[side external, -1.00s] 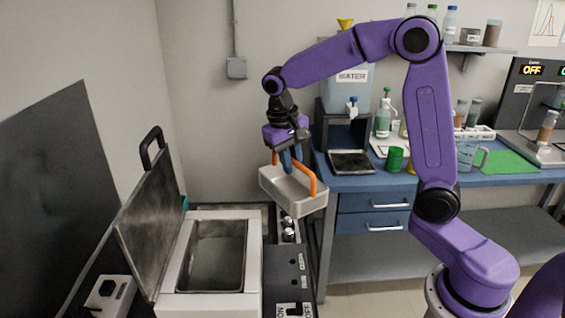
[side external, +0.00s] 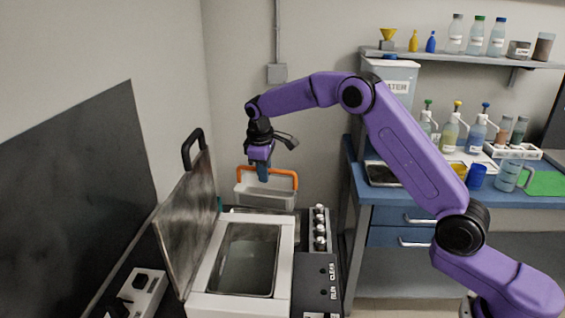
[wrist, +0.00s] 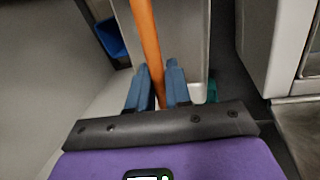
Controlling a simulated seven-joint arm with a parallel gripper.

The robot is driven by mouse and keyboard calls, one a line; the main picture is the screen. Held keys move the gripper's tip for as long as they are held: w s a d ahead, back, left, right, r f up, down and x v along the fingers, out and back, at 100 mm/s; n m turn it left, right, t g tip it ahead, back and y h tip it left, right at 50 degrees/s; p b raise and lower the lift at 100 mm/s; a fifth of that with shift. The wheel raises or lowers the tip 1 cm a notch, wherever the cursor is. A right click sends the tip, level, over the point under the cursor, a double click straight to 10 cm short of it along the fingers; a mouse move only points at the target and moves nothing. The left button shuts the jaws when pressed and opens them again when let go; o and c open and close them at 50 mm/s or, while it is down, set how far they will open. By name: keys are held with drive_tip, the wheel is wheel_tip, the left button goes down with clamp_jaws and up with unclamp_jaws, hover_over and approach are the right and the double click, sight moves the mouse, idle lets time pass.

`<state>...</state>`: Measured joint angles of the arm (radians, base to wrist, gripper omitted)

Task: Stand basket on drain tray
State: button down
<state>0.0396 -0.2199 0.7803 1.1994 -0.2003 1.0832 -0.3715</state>
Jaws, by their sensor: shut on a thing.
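The basket (side external: 264,195) is a pale box with an orange handle (side external: 281,174). My gripper (side external: 262,178) is shut on the handle, and the basket hangs roughly level behind the bath. In the wrist view the orange handle (wrist: 147,45) runs between my two blue fingers (wrist: 156,90), with the pale basket wall (wrist: 185,45) beyond. A dark shallow tray (side external: 382,174) lies on the blue bench at right. A dark surface shows partly below the basket; I cannot tell whether it is a tray or whether the basket touches it.
The open bath (side external: 282,270) stands in front of the basket, its raised lid (side external: 185,225) at left. A rack of several round-topped items (side external: 320,230) is to the right. Bottles and a blue cup (side external: 476,177) stand on the bench.

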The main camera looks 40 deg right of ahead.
sight(260, 191)
drive_tip(key=w+f+n, duration=0.1)
drive_tip(key=f, duration=0.1)
drive_tip(key=w+f, duration=0.1)
drive_tip(key=w+f+n, duration=0.1)
drive_tip(key=f, duration=0.1)
drive_tip(key=shift+w+d+f+n, duration=0.1)
drive_tip(key=shift+d+f+n, duration=0.05)
drive_tip(key=shift+f+n, duration=0.2)
wheel_tip(260, 191, down, 6)
drive_tip(key=shift+f, duration=0.6)
idle(1.4)
drive_tip(key=c, duration=1)
unclamp_jaws()
